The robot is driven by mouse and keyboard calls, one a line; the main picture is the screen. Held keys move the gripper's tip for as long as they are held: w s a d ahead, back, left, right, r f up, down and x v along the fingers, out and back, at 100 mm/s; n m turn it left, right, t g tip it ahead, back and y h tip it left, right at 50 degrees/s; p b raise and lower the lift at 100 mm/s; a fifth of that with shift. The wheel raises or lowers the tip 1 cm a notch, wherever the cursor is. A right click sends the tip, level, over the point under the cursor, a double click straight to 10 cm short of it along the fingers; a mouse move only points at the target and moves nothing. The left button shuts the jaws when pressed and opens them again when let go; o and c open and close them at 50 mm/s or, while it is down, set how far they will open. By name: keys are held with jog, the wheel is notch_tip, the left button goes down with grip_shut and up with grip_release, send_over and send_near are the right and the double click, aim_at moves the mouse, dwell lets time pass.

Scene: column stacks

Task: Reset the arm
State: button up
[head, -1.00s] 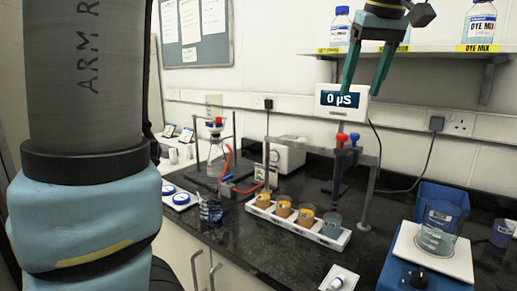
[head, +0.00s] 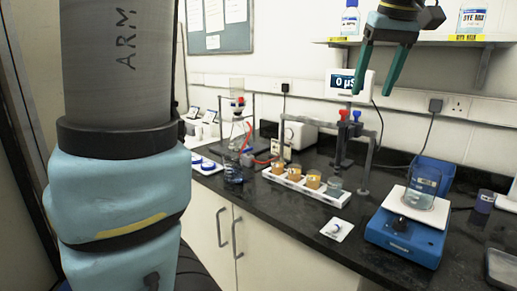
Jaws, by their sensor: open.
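My gripper (head: 377,75) hangs at the upper right of the head view, fingers pointing down. Its two green fingers are spread apart, with nothing between them. It is in the air in front of the wall and shelf, above the bench and apart from everything on it. My large blue and grey arm link fills the left of the view. The rest of the arm between that link and the gripper is out of view.
A white rack (head: 305,186) of several beakers stands on the black bench (head: 270,215). A blue stirrer (head: 405,236) carries a beaker (head: 424,187) at right. A meter (head: 349,84) hangs behind the gripper. Dye bottles (head: 472,19) stand on the shelf (head: 440,41).

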jog(key=w+a+f+g, duration=0.1)
jog(key=w+a+f, duration=0.3)
jog(key=a+f, duration=0.4)
jog(key=s+a+f, duration=0.2)
jog(key=a+f, duration=0.8)
jog(key=s+a+f+m+g, duration=0.1)
jog(key=s+a+f, duration=0.1)
jog(key=a+f, duration=0.9)
jog(key=shift+s+g, duration=0.3)
jog(key=shift+s, duration=0.1)
